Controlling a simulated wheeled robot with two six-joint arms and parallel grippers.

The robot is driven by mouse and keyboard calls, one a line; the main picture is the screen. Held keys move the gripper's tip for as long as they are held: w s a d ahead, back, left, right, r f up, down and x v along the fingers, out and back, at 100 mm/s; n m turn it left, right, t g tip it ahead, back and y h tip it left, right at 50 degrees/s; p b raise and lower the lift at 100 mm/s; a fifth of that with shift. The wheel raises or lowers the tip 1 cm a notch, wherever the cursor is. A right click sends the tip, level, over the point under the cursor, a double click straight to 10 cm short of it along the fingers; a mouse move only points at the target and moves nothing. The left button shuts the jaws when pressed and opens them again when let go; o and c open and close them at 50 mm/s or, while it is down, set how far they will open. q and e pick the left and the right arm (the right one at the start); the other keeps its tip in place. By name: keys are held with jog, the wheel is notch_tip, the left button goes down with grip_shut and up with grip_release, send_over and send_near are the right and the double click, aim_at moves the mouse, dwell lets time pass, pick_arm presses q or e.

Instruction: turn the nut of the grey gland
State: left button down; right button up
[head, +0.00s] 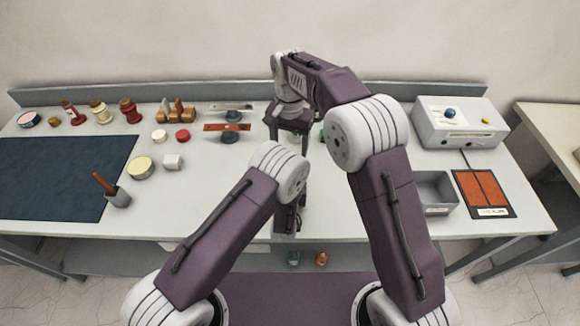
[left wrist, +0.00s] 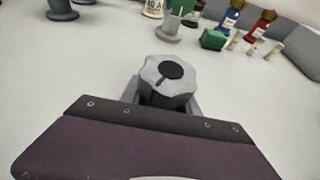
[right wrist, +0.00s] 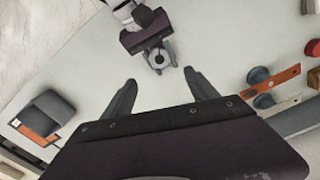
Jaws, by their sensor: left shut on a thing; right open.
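The grey gland's ridged nut (left wrist: 166,80) fills the middle of the left wrist view. It has a black round centre and a blue mark on its near side. My left gripper (left wrist: 160,98) is shut around it near the table top. In the right wrist view the gland (right wrist: 158,58) shows at my left gripper (right wrist: 158,48). My right gripper (right wrist: 160,90) is open and empty, apart from the gland. In the head view it (head: 289,135) hangs above the table's middle. The left gripper (head: 287,228) is near the front edge there; the gland cannot be made out.
A grey bin (head: 436,188) and an orange panel (head: 484,190) lie to the right. A white box (head: 456,122) stands at the back right. An orange bar (head: 228,127) with dark round parts lies left of my right gripper. A dark mat (head: 60,175) covers the left end.

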jog(key=shift+m, duration=0.3)
notch_tip(320, 180, down, 12)
jog(key=shift+w+f, duration=0.1)
